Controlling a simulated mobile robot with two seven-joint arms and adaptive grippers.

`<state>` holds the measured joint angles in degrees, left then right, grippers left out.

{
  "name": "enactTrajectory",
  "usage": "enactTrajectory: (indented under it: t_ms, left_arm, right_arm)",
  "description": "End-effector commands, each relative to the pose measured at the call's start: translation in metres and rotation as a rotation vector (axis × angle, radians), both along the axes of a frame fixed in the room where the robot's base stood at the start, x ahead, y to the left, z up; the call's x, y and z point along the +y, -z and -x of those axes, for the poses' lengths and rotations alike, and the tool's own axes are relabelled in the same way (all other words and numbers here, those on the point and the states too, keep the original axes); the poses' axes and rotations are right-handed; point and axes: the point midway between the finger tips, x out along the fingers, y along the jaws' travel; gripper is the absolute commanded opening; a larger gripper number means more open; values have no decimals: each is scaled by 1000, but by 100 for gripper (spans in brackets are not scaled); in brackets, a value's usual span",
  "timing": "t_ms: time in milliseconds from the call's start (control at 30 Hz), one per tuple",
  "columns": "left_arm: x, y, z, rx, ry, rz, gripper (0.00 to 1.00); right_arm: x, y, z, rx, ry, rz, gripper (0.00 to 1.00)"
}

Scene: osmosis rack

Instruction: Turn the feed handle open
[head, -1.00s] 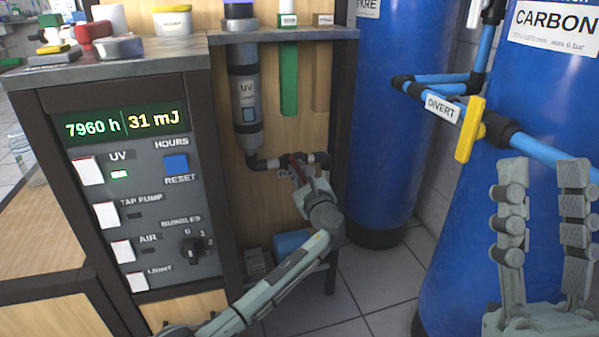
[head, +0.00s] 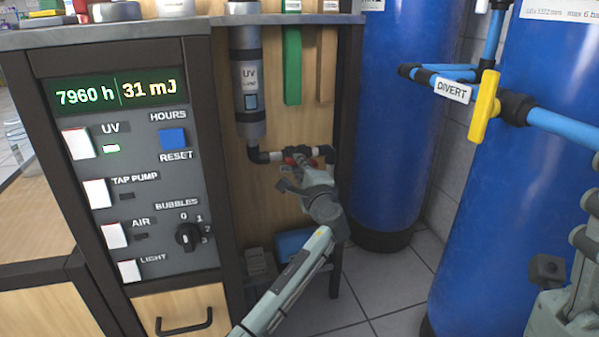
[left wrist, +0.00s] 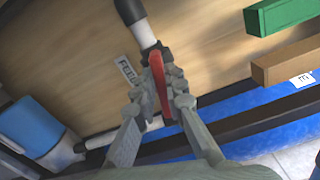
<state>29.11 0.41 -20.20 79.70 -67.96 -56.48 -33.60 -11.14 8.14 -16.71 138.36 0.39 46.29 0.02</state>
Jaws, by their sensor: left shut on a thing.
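The red feed handle (head: 296,158) sits on the white and black pipe (head: 268,157) below the UV cylinder. My left gripper (head: 297,178) is at it, its wrist covering part of the handle and pipe. In the left wrist view the red handle (left wrist: 159,80) lies between the two grey fingers (left wrist: 160,98), which are shut on it. The handle runs roughly in line with the pipe (left wrist: 145,32) there. A FEED label (left wrist: 127,70) is beside it. My right gripper (head: 570,265) is cut off at the right edge, away from the handle.
A control panel (head: 150,215) stands left of the pipe. Green (head: 292,65) and brown (head: 325,65) bars hang above it. Blue tanks (head: 385,120) stand to the right, with a yellow divert handle (head: 485,107). A blue object (head: 292,243) lies low behind my left arm.

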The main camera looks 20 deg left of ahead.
Motion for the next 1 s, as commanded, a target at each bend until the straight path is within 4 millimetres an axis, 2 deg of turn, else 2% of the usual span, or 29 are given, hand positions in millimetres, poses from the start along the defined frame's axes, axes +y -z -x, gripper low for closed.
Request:
enactTrajectory:
  t_ms: [33,400,1000]
  left_arm:
    - [0,5,0,-19,0,31,0]
    - [0,5,1,-116,-1,176,0]
    - [0,4,1,-136,0,207,0]
  right_arm:
    - [1,2,0,-12,0,7,40]
    - [4,-1,-2,-47,2,37,40]
    - [5,-3,-2,-55,4,42,40]
